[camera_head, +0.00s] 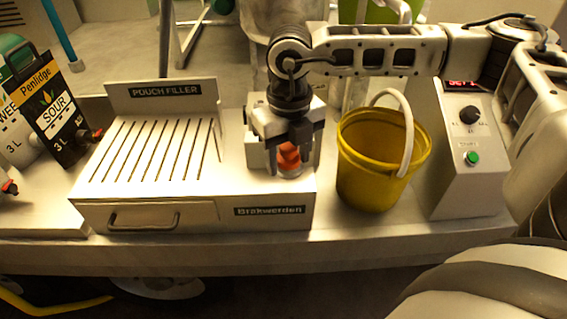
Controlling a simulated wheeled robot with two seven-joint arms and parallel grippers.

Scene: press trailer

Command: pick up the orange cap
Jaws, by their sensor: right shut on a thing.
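The orange cap (288,154) is between the fingers of my right gripper (284,160), above the right end of the pouch filler. The gripper points straight down and is shut on the cap. The fingers hide part of the cap. Something pale and clear shows just below the cap; I cannot tell whether the cap touches it. My left gripper is not in view.
The slotted pouch filler (145,190) has a drawer handle in front. A yellow bucket (372,175) with a white handle stands close right of the gripper. A control box (465,165) stands farther right. A black Penlidge carton (55,115) stands left.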

